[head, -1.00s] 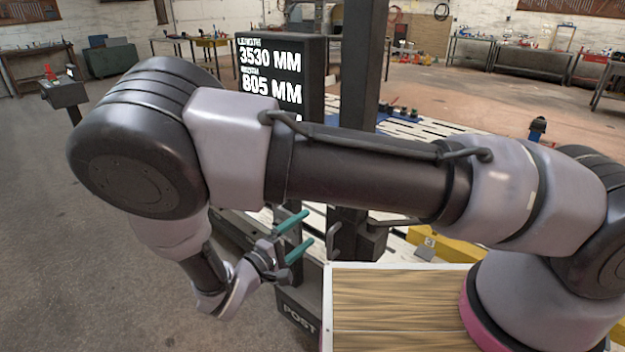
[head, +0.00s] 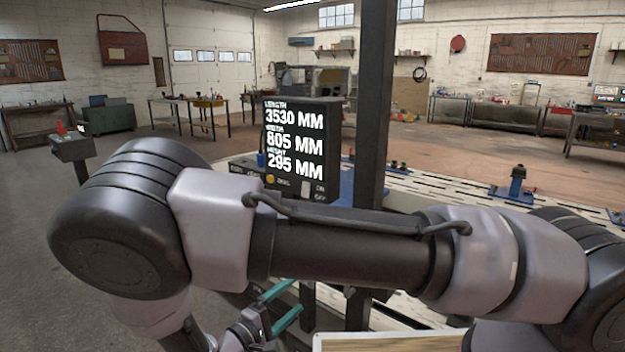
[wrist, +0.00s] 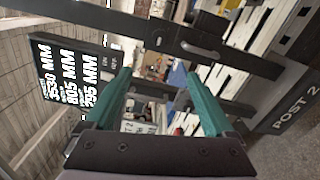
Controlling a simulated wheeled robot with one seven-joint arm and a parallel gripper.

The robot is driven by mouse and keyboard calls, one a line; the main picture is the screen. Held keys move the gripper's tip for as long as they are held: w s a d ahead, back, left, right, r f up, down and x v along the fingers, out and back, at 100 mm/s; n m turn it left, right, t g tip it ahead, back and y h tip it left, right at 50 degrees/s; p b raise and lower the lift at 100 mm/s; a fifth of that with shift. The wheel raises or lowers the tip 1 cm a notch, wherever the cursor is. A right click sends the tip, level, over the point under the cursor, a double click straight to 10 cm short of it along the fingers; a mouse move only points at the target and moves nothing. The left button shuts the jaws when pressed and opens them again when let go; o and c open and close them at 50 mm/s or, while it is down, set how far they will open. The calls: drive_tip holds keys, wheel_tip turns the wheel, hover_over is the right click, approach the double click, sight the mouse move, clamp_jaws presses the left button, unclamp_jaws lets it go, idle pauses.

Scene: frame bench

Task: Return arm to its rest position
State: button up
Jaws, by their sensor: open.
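My gripper (head: 281,306) has teal fingers and shows low in the head view, partly cut off by the bottom edge. In the wrist view the two teal fingers of my gripper (wrist: 160,95) stand apart with nothing held between them. My grey and black arm crosses the head view from right to left, bent at a large elbow on the left. The gripper hangs below that elbow, in front of a dark post. Part of the wrist is cut off by the frame edge.
A dark display (head: 295,145) reads 3530, 805 and 295 MM. A tall dark post (head: 372,110) stands right of it; a post marked POST 2 (wrist: 292,108) shows in the wrist view. A slotted white bench (head: 445,190) carries blue fixtures. Grey floor (head: 35,200) is open at left.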

drive_tip(key=w+d+r+m+g+y, duration=0.25)
drive_tip(key=d+r+m+g, duration=0.25)
drive_tip(key=d+r+g, duration=0.45)
drive_tip(key=w+d+r+m+g+y, duration=0.25)
drive_tip(key=d+r+m+g, duration=0.35)
drive_tip(key=r, duration=0.6)
drive_tip(key=s+d+r+m+t+y, duration=0.3)
drive_tip(key=d+r, duration=0.4)
drive_tip(key=r, duration=0.3)
drive_tip(key=s+d+r+m+t+y, duration=0.2)
drive_tip(key=s+d+r+t+y, duration=0.3)
drive_tip(key=r, duration=0.5)
drive_tip(key=shift+d+m, duration=0.4)
drive_tip(key=shift+d, duration=0.65)
drive_tip(key=shift+s+t, duration=0.1)
drive_tip(key=shift+t, duration=0.15)
